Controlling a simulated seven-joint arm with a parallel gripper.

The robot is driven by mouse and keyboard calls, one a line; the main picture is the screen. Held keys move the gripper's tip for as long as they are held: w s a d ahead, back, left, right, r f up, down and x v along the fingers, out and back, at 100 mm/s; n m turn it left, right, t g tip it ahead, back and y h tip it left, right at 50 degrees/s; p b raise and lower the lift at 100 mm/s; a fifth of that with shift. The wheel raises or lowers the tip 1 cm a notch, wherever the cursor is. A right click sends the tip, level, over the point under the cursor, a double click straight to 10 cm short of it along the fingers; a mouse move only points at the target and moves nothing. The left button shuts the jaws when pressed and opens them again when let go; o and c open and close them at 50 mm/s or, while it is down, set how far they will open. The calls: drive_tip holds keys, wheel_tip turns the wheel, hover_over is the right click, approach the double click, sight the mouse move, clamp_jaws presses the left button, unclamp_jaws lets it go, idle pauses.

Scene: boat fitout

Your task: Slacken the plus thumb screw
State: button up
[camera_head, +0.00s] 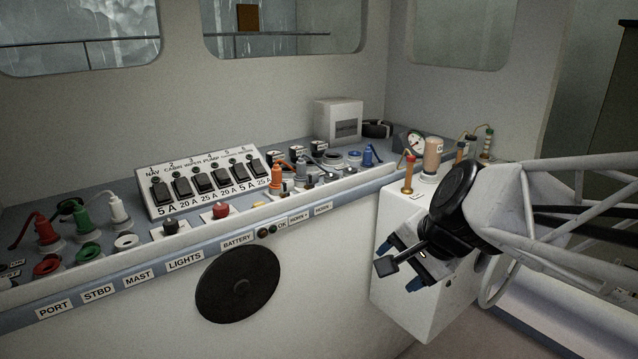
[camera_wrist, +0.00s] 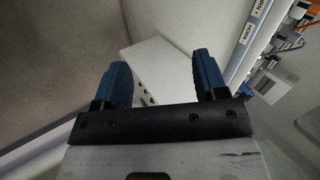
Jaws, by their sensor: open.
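A red knob (camera_head: 221,211) stands on the console ledge above the BATTERY label, with a black knob (camera_head: 171,227) to its left. The red one may be the plus thumb screw, but I can read no plus mark. My gripper (camera_head: 399,266) is well to the right of both knobs, in front of the white cabinet. In the wrist view its two blue fingers (camera_wrist: 162,75) are wide apart with nothing between them. Neither knob can be made out in the wrist view.
The sloped switch panel (camera_head: 205,184) stands behind the knobs. Coloured plugs (camera_head: 80,222) crowd the left of the console, and orange and blue parts (camera_head: 276,178) stand right of the panel. A white cabinet (camera_head: 405,215) is close behind my gripper. A round black disc (camera_head: 237,284) is on the console front.

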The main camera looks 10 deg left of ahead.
drive_tip(key=w+a+r+m+t+y, duration=0.2)
drive_tip(key=w+a+r+m+y, duration=0.1)
drive_tip(key=w+a+m, duration=0.75)
drive_tip(key=m+t+y, duration=0.2)
drive_tip(key=m+t, duration=0.1)
drive_tip(key=m, duration=0.6)
approach(289, 183)
drive_tip(key=w+a, duration=0.2)
drive_tip(key=shift+s+a+f, duration=0.1)
drive_tip(key=shift+s+f, duration=0.05)
drive_tip(key=shift+f, duration=0.25)
drive_tip(key=shift+x, duration=3.9)
drive_tip(key=shift+f, duration=0.1)
drive_tip(key=c, duration=0.9)
